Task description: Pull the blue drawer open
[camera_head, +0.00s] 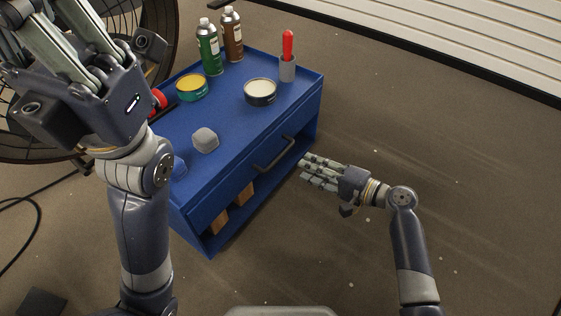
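The blue drawer (236,178) is the upper front of a blue cabinet (305,79), and its front looks flush with the cabinet. A dark bar handle (272,158) is on its front. My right gripper (302,168) is in front of the drawer, to the right of the handle. Its fingers point left, look spread apart and are empty, with a gap between them and the handle. My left gripper is raised at the upper left, close to the camera; its fingers (55,32) look apart, but their tips are out of frame.
On the cabinet top are a green can (209,50), a brown can (232,36), a yellow tin (191,88), a white tin (260,91), a grey lump (205,140) and a red-handled tool (288,45). Wooden blocks (217,220) lie on the shelf below. Floor at right is clear.

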